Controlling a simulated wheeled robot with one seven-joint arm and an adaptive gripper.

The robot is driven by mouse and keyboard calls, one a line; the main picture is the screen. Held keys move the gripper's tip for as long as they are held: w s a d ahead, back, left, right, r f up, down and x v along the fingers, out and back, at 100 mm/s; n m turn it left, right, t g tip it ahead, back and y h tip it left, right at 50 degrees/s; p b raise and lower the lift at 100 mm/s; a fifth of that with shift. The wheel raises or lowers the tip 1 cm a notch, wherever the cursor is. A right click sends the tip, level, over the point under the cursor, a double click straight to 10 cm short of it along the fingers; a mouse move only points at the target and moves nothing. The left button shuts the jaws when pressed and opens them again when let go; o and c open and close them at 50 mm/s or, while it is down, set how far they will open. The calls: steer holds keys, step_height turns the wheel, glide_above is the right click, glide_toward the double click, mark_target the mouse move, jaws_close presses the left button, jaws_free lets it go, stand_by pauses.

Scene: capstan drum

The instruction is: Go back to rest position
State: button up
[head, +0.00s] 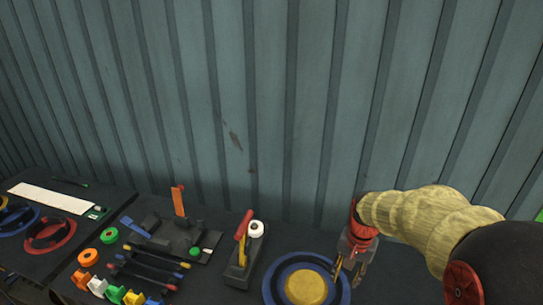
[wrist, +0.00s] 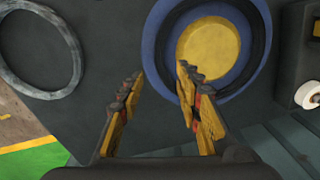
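My gripper (head: 349,269) hangs above the dark table at the right of the head view, beside the right edge of a round blue drum (head: 275,288) with a yellow centre (head: 305,287). In the wrist view my gripper (wrist: 158,88) has its two fingers spread apart with nothing between them. The blue drum (wrist: 167,75) and its yellow centre (wrist: 208,52) lie beyond the fingers, and the right fingertip overlaps the drum in the picture. I cannot tell whether it touches.
A grey ring (wrist: 74,50) lies on the table in the wrist view. A black holder (head: 238,270) with a white roll (head: 256,229) stands left of the drum. Further left are several coloured tools and a red ring (head: 50,236). A corrugated wall (head: 270,120) stands behind.

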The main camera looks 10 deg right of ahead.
steer(key=s+a+r+n+t, duration=0.2)
steer(key=s+a+r+n, duration=0.1)
steer(key=s+r, duration=0.5)
steer(key=s+a+r+n+t, duration=0.3)
steer(key=s+a+r, duration=0.3)
steer(key=s+r, duration=0.3)
steer(key=shift+s+n, duration=0.2)
steer(key=shift+n, duration=0.5)
